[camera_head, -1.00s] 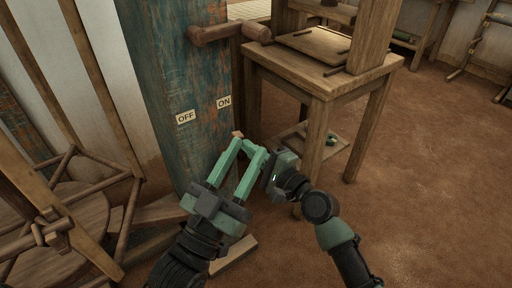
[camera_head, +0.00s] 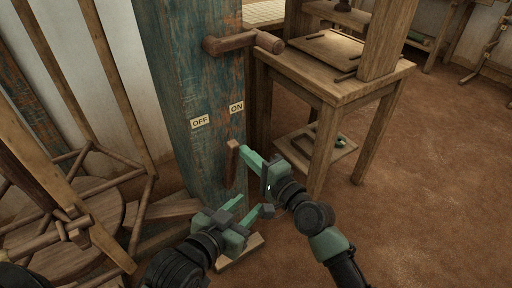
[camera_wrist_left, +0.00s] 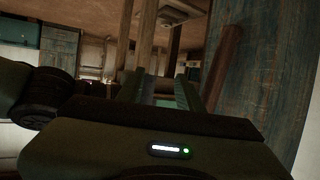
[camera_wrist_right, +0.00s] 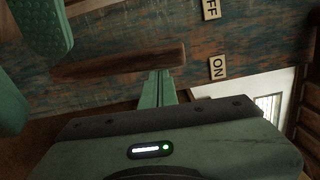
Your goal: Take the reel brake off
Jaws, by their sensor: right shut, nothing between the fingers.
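The reel brake lever (camera_head: 232,163) is a short brown wooden bar on the blue-green worn post (camera_head: 190,60). It stands nearly upright, its upper end just below the ON label (camera_head: 237,107); the OFF label (camera_head: 200,122) is farther left. My right gripper (camera_head: 250,158) is shut and empty, its tips close to the lever's right side; in the right wrist view the tips (camera_wrist_right: 158,90) are at the lever (camera_wrist_right: 130,62), contact unclear. My left gripper (camera_head: 246,207) is open and empty below the lever, its fingers apart; the lever (camera_wrist_left: 222,65) shows beside them in the left wrist view.
A wooden peg handle (camera_head: 243,42) sticks out of the post higher up. A wooden table (camera_head: 335,85) with a low shelf stands to the right. A wooden reel frame (camera_head: 85,205) crowds the left. Bare earth floor (camera_head: 430,170) lies free at right.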

